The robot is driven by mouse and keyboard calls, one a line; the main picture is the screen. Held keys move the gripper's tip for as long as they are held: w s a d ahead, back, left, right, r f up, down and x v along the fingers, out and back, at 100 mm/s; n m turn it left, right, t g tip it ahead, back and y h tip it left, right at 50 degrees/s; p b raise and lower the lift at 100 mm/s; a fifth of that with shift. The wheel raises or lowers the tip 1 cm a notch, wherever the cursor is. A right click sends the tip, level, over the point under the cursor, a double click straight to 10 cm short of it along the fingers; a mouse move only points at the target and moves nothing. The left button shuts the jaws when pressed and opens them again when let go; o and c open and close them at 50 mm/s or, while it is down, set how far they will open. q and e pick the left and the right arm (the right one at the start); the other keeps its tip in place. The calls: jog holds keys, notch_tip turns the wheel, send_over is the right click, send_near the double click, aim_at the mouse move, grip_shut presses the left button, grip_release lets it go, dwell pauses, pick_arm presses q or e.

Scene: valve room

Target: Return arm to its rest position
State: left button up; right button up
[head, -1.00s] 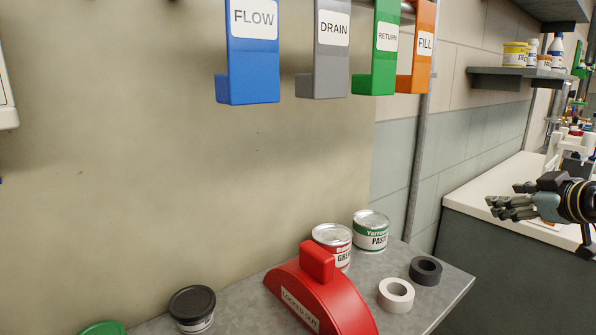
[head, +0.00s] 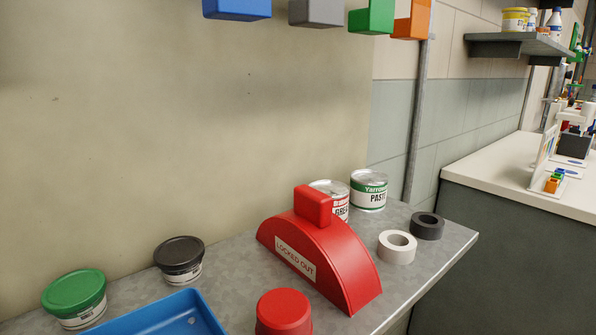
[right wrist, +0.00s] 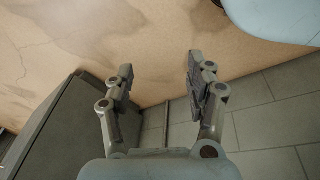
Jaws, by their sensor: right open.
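My right gripper (right wrist: 157,85) shows in the right wrist view. Its two fingers are apart with nothing between them. Beyond them are a tan wall surface (right wrist: 130,40) and grey floor tiles (right wrist: 265,120). A dark grey cabinet-like block (right wrist: 70,125) is to the left of the fingers. A pale blue rounded shape is at the top right; I cannot tell what it is. Neither gripper shows in the head view now. A red cover marked LOCKED OUT (head: 325,262) stands on the grey bench (head: 225,262).
On the bench are a blue tray (head: 165,318), a green-lidded tub (head: 75,295), a black-lidded tub (head: 180,258), a red cup-like object (head: 284,310), two cans and two tape rolls. A white counter (head: 500,180) is at the right.

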jog(key=s+a+f, duration=0.1)
jog(key=s, duration=0.4)
jog(key=s+a+f+g, duration=0.1)
jog(key=s+a, duration=0.1)
jog(key=s, duration=0.3)
jog(key=shift+a+f+g+b, duration=0.3)
jog(key=shift+f, duration=0.1)
jog(key=shift+s, duration=0.1)
